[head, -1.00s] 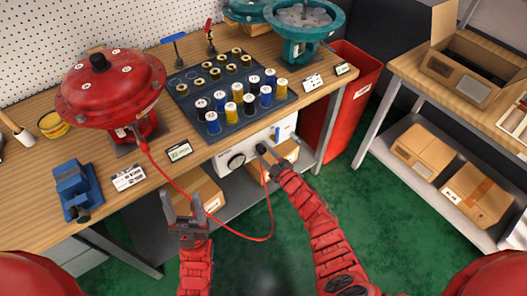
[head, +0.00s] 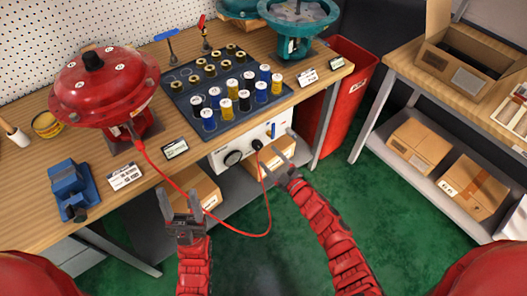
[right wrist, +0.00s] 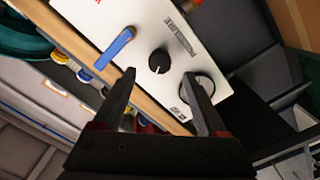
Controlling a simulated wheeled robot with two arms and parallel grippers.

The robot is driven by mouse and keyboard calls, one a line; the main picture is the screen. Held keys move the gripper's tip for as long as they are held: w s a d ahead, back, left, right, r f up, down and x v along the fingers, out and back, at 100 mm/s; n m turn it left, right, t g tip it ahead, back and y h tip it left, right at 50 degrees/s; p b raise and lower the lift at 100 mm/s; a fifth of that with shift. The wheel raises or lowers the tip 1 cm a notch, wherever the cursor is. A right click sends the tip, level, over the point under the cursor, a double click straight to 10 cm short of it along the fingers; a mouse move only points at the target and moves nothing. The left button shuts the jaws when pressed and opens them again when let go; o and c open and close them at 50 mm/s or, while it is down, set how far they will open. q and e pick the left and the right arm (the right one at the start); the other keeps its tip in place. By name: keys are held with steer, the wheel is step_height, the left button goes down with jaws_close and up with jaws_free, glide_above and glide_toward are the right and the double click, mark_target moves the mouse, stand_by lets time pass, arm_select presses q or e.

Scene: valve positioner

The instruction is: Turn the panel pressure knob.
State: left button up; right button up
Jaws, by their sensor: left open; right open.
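The white panel (head: 224,167) hangs under the front edge of the workbench. Its black pressure knob (head: 257,144) sits between a round gauge (head: 233,158) and a blue lever (head: 272,131). In the right wrist view the knob (right wrist: 158,62) has a pale pointer mark and lies just beyond and between the fingertips. My right gripper (head: 282,156) is open and empty, to the right of the knob in the head view and apart from it. My left gripper (head: 179,198) is open and empty, left of the panel and in front of the bench.
A red hose (head: 268,215) loops from the red actuator (head: 103,90) down and up to the panel. Cardboard boxes (head: 195,190) sit on the shelf below. A red bin (head: 343,98) stands right of the bench. The green floor in front is open.

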steer(key=b+v, duration=0.1)
steer(key=v, duration=1)
